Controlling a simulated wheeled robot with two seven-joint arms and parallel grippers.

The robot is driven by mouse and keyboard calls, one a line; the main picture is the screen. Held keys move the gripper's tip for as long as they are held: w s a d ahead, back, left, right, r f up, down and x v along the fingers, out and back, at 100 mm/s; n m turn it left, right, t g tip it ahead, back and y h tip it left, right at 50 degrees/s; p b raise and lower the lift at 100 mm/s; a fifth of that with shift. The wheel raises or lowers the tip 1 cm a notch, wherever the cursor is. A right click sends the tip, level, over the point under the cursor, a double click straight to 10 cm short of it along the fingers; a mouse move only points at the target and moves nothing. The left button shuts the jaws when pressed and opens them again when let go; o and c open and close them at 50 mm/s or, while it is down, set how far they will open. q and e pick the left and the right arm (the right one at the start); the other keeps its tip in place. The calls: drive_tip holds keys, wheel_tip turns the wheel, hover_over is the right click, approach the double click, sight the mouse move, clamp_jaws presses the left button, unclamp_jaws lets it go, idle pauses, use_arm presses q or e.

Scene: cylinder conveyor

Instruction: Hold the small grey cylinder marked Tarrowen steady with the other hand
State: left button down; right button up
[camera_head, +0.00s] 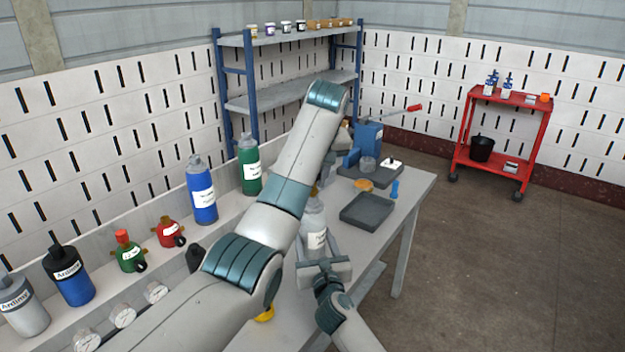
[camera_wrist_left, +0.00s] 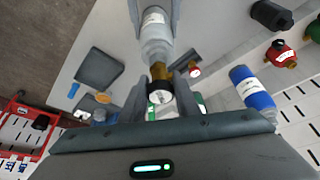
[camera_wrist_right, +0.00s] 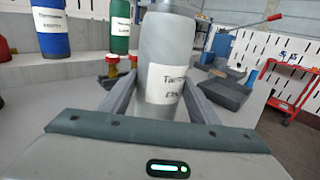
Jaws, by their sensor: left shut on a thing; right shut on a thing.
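The small grey cylinder (camera_head: 313,232) stands upright on the bench. The right wrist view shows it close up (camera_wrist_right: 168,62), with a white label whose first word is partly legible as "Tarrow…". My right gripper (camera_head: 324,266) is shut around the cylinder's body, one finger on each side. My left arm reaches over from the left, and its gripper is mostly hidden behind the arm in the head view.
Blue (camera_head: 201,190) and green (camera_head: 250,165) cylinders stand on the ledge behind the bench. Small red and green canisters and gauges sit farther left. A dark tray (camera_head: 367,211) and a blue vise-like tool (camera_head: 367,140) are to the right. A red cart (camera_head: 500,140) stands beyond open floor.

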use_arm(q)
drive_tip(key=n+y, duration=0.1)
drive_tip(key=n, duration=0.2)
drive_tip(key=shift+d+g, duration=0.1)
drive_tip(key=shift+g, duration=0.3)
drive_tip(key=shift+n+g+y, duration=0.3)
drive_tip(key=shift+n+y, duration=0.1)
drive_tip(key=shift+n, duration=1.1)
drive_tip(key=c, duration=1.4)
unclamp_jaws()
drive_tip(key=shift+c, duration=0.2)
drive_tip(key=shift+r, duration=0.1)
drive_tip(key=shift+r, duration=1.15)
